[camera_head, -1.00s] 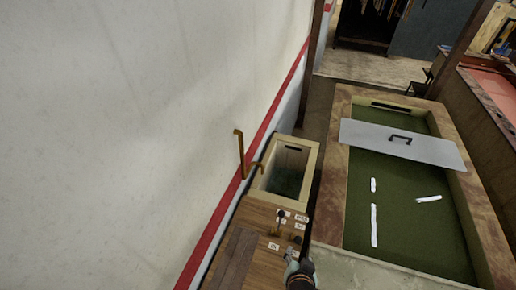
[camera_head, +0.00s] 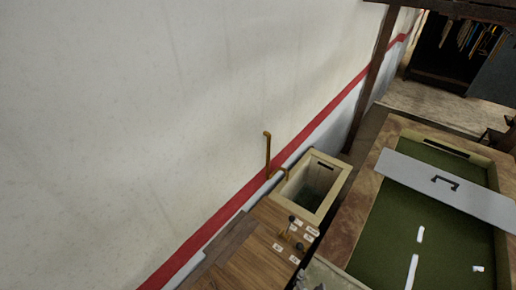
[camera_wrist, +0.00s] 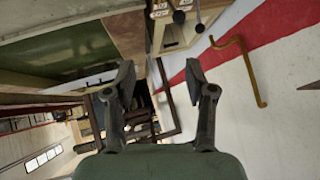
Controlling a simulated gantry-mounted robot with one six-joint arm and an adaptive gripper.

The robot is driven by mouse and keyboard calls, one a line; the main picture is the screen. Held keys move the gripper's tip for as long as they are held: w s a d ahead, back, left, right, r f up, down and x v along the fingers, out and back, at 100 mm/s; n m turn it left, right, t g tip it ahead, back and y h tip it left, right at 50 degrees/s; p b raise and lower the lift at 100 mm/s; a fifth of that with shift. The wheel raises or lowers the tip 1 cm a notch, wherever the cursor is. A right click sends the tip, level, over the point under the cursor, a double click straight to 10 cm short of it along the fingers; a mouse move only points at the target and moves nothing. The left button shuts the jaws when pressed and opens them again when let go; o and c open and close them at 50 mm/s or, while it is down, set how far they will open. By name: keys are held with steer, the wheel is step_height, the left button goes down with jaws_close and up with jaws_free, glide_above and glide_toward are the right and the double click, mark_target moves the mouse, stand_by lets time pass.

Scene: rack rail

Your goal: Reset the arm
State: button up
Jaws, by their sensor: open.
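My gripper (camera_wrist: 160,85) is open and empty in the wrist view, its two dark fingers apart with nothing between them. In the head view only a small part of my arm shows at the bottom edge, and the fingers are not clear there. The wrist view looks past the fingers toward a wooden cabinet with labels and dark knobs, the green-floored tank and the red-striped wall.
A wooden cabinet top (camera_head: 243,262) with labelled levers stands by the wall. Behind it is an open pale box (camera_head: 336,190) beside a brass pipe (camera_head: 268,155). To the right, a green-floored tank (camera_head: 362,210) carries a grey handled panel (camera_head: 480,203) across it.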

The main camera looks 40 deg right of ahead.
steer(key=w+a+r+n+t+y+p, duration=0.2)
steer(key=w+a+r+n, duration=0.2)
steer(key=a+r, duration=0.4)
steer(key=w+a+r+n+t+y+p, duration=0.2)
steer(key=w+a+r+n, duration=0.3)
steer(key=a+r, duration=0.4)
steer(key=w+a+r+n+t+y+p, duration=0.3)
steer(key=w+a+r+n, duration=0.2)
steer(key=a+r, duration=0.3)
steer(key=shift+a+r+n+t+y, duration=0.3)
steer(key=shift+a+r+n+y, duration=0.1)
steer(key=shift+a+n, duration=0.35)
